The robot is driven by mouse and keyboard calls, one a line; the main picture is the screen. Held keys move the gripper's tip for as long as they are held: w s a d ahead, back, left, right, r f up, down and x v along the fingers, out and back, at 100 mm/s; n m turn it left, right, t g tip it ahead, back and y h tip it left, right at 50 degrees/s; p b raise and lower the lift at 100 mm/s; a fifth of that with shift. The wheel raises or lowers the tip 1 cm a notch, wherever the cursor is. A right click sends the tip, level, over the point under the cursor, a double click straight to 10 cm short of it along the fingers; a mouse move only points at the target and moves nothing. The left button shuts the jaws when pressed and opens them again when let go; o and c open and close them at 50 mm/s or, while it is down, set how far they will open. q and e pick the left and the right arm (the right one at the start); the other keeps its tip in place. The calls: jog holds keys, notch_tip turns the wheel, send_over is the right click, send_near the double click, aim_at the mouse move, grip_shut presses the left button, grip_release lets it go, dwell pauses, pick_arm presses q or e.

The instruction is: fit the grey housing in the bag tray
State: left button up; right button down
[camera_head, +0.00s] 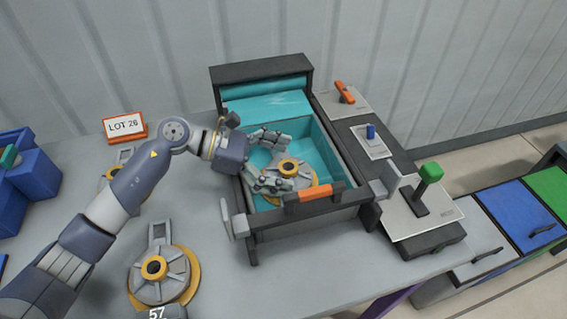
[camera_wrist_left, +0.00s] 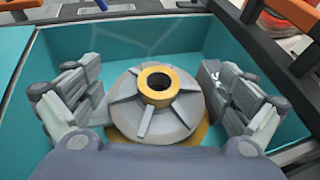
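A grey ribbed housing (camera_head: 296,180) with a yellow collar and yellow base ring sits inside the teal-lined bag tray (camera_head: 325,150). In the left wrist view the housing (camera_wrist_left: 185,108) looks upright on the teal floor. My left gripper (camera_head: 268,160) reaches into the tray, with one finger on each side of the housing. In the left wrist view small gaps show between the fingers and the housing, so the gripper is open around it. My wrist hides the housing's near lower edge. My right gripper is not seen.
A similar housing (camera_head: 172,280) lies on the table at the front left, and another (camera_head: 108,180) is partly behind my left arm. A LOT 26 sign (camera_head: 124,127), blue bins (camera_head: 25,185) and a green-knobbed lever (camera_head: 430,173) stand around. An orange-handled bar (camera_head: 315,192) crosses the tray's front.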

pick_arm(q)
jog(key=shift+f, duration=0.1)
jog(key=shift+a, duration=0.25)
jog(key=v, duration=1.1)
jog(key=shift+a+r, duration=0.2)
jog(key=shift+r, duration=0.1)
